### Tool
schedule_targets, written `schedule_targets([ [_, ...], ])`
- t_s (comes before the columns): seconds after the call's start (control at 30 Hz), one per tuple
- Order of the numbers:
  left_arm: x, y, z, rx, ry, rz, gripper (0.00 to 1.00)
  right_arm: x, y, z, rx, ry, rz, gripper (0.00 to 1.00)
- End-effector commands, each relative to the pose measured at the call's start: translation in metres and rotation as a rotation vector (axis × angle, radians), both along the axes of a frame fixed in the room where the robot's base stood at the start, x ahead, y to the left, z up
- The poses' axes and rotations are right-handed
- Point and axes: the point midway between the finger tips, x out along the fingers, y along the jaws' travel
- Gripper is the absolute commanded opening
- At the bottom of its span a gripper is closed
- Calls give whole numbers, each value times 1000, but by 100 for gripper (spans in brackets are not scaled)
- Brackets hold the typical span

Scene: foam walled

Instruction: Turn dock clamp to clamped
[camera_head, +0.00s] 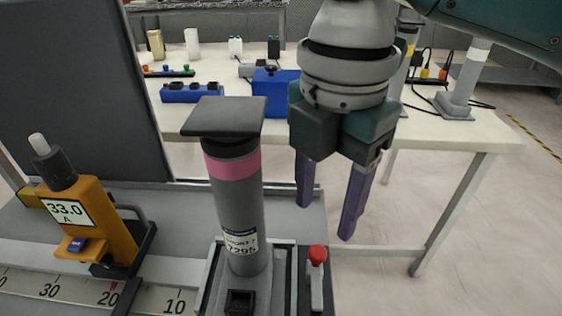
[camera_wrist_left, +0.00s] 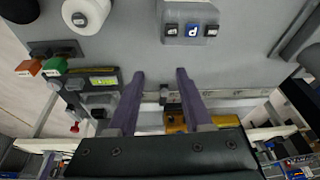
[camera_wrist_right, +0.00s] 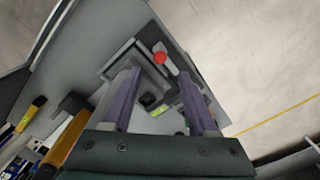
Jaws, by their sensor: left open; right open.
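A small lever with a red knob (camera_head: 317,254), which looks like the dock clamp, stands at the right edge of the dock plate beside a grey cylinder (camera_head: 240,220) with a pink band. Its red knob also shows in the right wrist view (camera_wrist_right: 159,58), beyond and between the fingertips. My right gripper (camera_head: 326,215) is open and empty, its purple fingers pointing down above the lever, apart from it. I cannot tell how far the lever is turned. My left gripper (camera_wrist_left: 160,73) is open and empty in the left wrist view; it is outside the head view.
A yellow device with a 33.0 display (camera_head: 75,220) sits on a scale rail (camera_head: 60,288) at the left. A dark upright panel (camera_head: 75,80) stands behind it. A white table (camera_head: 440,135) with a blue box (camera_head: 272,92) and other items is farther back. Open floor lies at the right.

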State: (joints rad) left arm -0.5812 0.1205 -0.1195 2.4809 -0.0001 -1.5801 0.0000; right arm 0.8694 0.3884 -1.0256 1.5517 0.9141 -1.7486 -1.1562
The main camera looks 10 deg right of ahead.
Motion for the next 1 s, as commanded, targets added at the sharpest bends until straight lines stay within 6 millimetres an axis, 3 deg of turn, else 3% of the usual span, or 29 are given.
schedule_targets([
  [0.1,0,-1,-6,-2,0,1,50,-1,0,-27,-2,5,-1,59],
  [0.33,0,-1,-12,-5,0,3,50,-1,0,-64,-1,2,-1,59],
  [0.5,0,-1,-14,-5,0,3,50,0,0,-75,0,0,0,59],
  [0.77,0,-1,-14,-4,0,2,50,0,0,-75,0,-1,0,59],
  [1.0,0,0,-14,0,0,-1,50,0,0,-75,0,-1,0,32],
])
